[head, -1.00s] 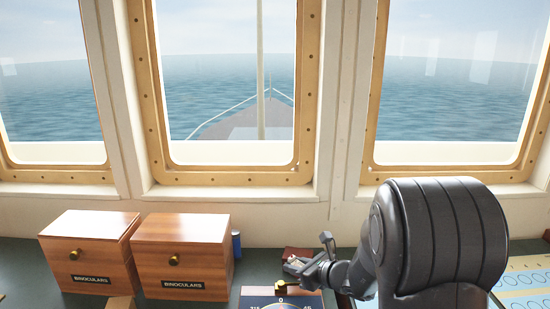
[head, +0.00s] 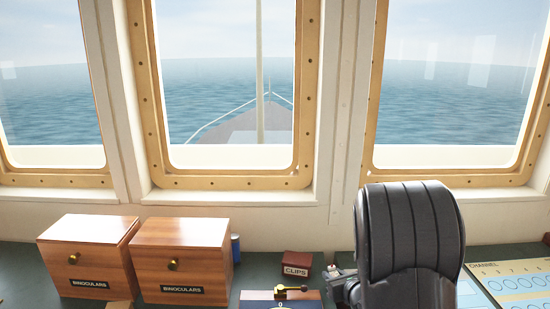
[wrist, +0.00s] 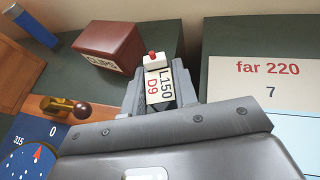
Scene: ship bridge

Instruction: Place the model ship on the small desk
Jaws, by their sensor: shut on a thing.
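My gripper (wrist: 158,88) is shut on a small pale thing (wrist: 154,62) with a white block, a red knob and "L150 D9" print between the fingers. It may be the model ship; its shape is mostly hidden, so I cannot tell for sure. In the head view my gripper (head: 334,274) is largely hidden behind my dark arm, just right of the clips box. No separate small desk can be made out; the dark green console top (head: 225,258) lies below the windows.
Two wooden binoculars boxes (head: 86,250) (head: 182,255) stand at left, with a blue cylinder (head: 235,248) beside them. A red-brown clips box (head: 297,264) is close to my gripper. A dial panel with a lever (head: 290,291) is in front. A channel chart (head: 518,283) lies at right.

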